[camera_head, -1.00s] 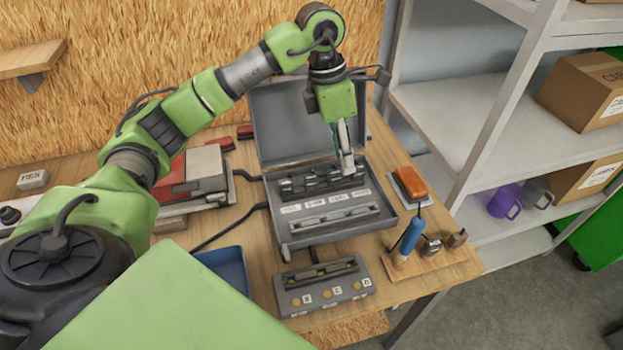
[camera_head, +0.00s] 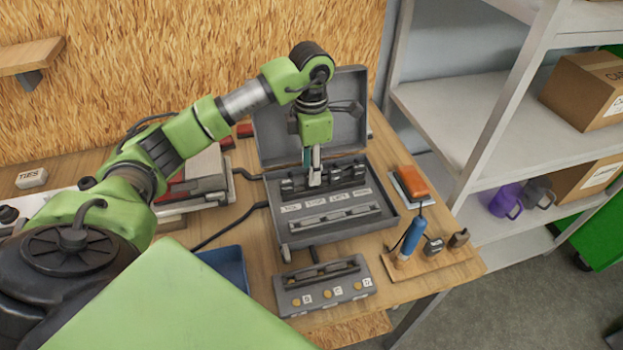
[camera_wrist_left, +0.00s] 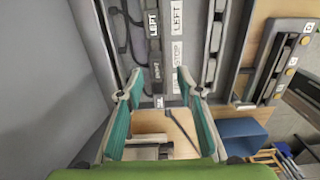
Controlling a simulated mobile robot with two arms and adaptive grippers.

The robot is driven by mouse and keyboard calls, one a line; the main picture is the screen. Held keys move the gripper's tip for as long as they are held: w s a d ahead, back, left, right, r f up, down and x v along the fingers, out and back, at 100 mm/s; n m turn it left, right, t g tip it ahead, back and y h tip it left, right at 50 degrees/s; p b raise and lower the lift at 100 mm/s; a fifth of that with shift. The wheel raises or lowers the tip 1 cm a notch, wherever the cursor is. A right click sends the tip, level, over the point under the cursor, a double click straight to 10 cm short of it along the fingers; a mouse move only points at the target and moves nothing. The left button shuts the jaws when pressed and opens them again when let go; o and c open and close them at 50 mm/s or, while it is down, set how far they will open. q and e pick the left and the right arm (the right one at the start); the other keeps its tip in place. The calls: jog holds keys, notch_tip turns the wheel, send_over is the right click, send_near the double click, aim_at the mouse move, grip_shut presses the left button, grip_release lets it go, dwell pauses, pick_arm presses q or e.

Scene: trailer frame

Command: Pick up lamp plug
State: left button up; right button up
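A grey case (camera_head: 272,130) stands open on the bench. A row of dark plugs (camera_head: 346,172) lies along the back of its tray, above a row of white labels (camera_head: 326,202). I cannot tell which plug is the lamp plug. My left gripper (camera_head: 315,180) points down at the left-middle part of this row. In the left wrist view my left gripper (camera_wrist_left: 160,88) has its two teal-padded fingers apart, with nothing held between them. My right gripper is not in view.
A grey box with lettered buttons (camera_head: 322,289) sits in front of the case. A blue tray (camera_head: 228,265) stands left of it. An orange lamp (camera_head: 411,183) and a wooden tool holder (camera_head: 440,262) are at the right. Metal shelves (camera_head: 455,110) rise beyond the bench.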

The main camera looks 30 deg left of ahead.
pick_arm(q)
jog(key=f, duration=0.1)
jog(key=f+p, duration=0.1)
jog(key=f, duration=0.1)
jog(key=shift+w+a+f+p, duration=0.15)
jog(key=shift+w+f+p, duration=0.1)
jog(key=shift+f+p, duration=0.15)
jog(key=shift+f, duration=0.45)
grip_shut()
jog(key=shift+r, duration=0.15)
jog(key=shift+w+r+b, duration=0.1)
jog(key=shift+r+b, duration=0.4)
jog(key=shift+b, duration=0.1)
jog(key=s+a+r+b, duration=0.3)
jog(key=s+r+b, duration=0.2)
jog(key=s+r, duration=0.6)
jog(key=s, duration=0.2)
jog(key=shift+s+a+r+b, duration=0.3)
jog(key=shift+s+a+r, duration=0.05)
jog(key=shift+r, duration=0.05)
